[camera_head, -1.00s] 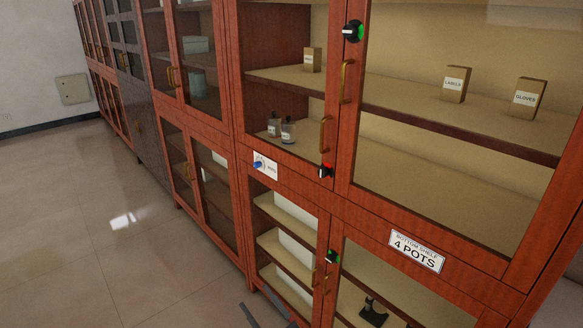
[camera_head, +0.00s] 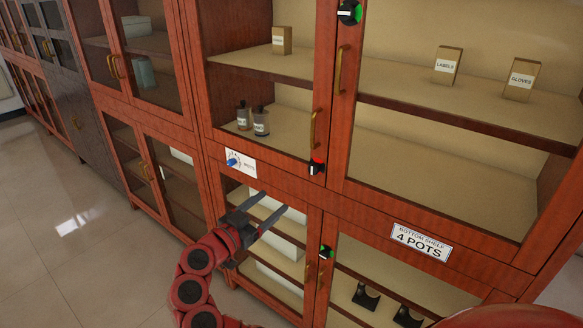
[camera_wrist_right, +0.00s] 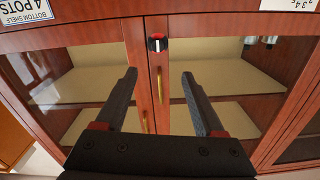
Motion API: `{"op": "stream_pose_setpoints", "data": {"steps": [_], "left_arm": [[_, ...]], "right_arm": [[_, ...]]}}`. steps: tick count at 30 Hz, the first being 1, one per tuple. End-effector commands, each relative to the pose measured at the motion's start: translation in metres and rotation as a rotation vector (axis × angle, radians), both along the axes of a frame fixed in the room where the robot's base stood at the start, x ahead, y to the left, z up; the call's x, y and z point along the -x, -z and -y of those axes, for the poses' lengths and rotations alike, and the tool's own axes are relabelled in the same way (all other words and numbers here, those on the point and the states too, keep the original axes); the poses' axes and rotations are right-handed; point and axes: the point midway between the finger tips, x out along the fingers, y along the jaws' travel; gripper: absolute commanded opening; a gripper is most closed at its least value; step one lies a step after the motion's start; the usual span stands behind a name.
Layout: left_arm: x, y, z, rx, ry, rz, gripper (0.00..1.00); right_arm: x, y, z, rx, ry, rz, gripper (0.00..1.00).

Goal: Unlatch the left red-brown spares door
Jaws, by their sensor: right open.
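The upper red-brown cabinet has a left glass door with a brass handle (camera_head: 314,129). A black latch knob with a white bar and a red mark (camera_head: 316,167) sits at the bottom where the two upper doors meet. In the upside-down right wrist view, this knob (camera_wrist_right: 157,43) lies ahead between my fingers, apart from them. My right gripper (camera_head: 277,205) is open and empty, in front of the cabinet, below and left of the knob in the head view; its fingers also frame the right wrist view (camera_wrist_right: 160,78). My left gripper is not in view.
Other knobs show green: one higher up (camera_head: 349,12), one on the lower doors (camera_head: 326,251). A small sign with a blue dial (camera_head: 241,162) and a "4 POTS" sign (camera_head: 420,242) are on the frame. Bottles (camera_head: 260,121) stand behind the left door glass. Floor at left is clear.

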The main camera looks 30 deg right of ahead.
Motion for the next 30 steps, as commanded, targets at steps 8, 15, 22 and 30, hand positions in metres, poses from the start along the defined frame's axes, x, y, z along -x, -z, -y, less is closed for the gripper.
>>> {"op": "stream_pose_setpoints", "data": {"steps": [8, 15, 22, 30], "left_arm": [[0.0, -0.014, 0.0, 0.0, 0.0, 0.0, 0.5], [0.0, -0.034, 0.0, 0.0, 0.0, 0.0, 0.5], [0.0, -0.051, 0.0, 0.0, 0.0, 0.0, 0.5], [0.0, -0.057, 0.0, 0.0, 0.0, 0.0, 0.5]], "right_arm": [[-0.01, -0.005, 0.034, -0.005, 0.016, 0.008, 0.71], [-0.032, -0.006, 0.088, -0.005, 0.016, 0.005, 0.71], [-0.052, -0.005, 0.134, -0.007, 0.015, 0.006, 0.71], [-0.063, -0.002, 0.159, -0.004, 0.01, 0.006, 0.71]]}}
